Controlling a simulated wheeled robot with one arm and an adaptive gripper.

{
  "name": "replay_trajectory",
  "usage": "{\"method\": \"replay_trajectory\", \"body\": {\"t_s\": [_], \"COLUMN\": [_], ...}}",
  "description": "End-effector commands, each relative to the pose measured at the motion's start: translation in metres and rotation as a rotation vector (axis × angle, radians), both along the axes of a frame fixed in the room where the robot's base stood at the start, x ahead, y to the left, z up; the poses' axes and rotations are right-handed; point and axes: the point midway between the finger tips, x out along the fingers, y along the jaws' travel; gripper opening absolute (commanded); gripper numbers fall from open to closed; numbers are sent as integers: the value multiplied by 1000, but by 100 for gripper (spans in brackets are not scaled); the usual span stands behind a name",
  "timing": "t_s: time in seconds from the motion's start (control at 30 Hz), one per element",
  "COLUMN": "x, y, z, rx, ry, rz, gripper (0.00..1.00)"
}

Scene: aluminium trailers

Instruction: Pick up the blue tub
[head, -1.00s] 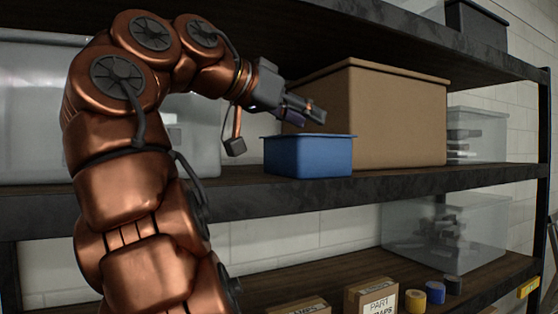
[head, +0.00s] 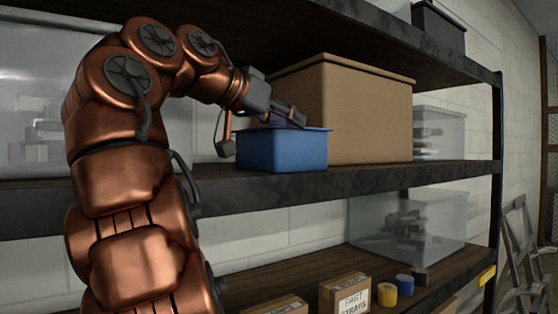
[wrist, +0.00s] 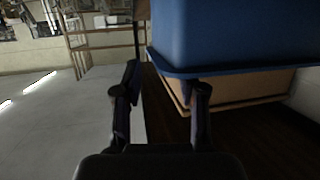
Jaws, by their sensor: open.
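The blue tub (head: 283,152) sits on the middle shelf, in front of a big cardboard box. My gripper (head: 297,119) is just above the tub's rim in the head view, with the arm reaching in from the left. In the wrist view the tub (wrist: 235,35) fills the upper right, its rim running across the middle. My gripper (wrist: 161,80) is open there. Its left finger is to the left of the tub, against the floor behind. The tip of its right finger overlaps the rim and is partly hidden. I cannot tell whether it touches.
The cardboard box (head: 350,112) stands close behind the tub. A clear bin (head: 440,133) is to its right. The upper shelf (head: 420,60) hangs above. The lower shelf (head: 300,285) holds small boxes (head: 345,294), tape rolls (head: 387,294) and another clear bin (head: 420,228).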

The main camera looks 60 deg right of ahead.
Motion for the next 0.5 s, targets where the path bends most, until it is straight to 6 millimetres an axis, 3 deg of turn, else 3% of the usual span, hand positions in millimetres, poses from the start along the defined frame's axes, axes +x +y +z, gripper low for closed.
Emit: {"method": "replay_trajectory", "body": {"t_s": [0.33,0.5], "x": [-15,-18], "y": [-41,-51], "z": [-15,-17], "rx": [2,-1], "ry": [0,0], "rz": [-3,-2], "gripper": [41,41]}}
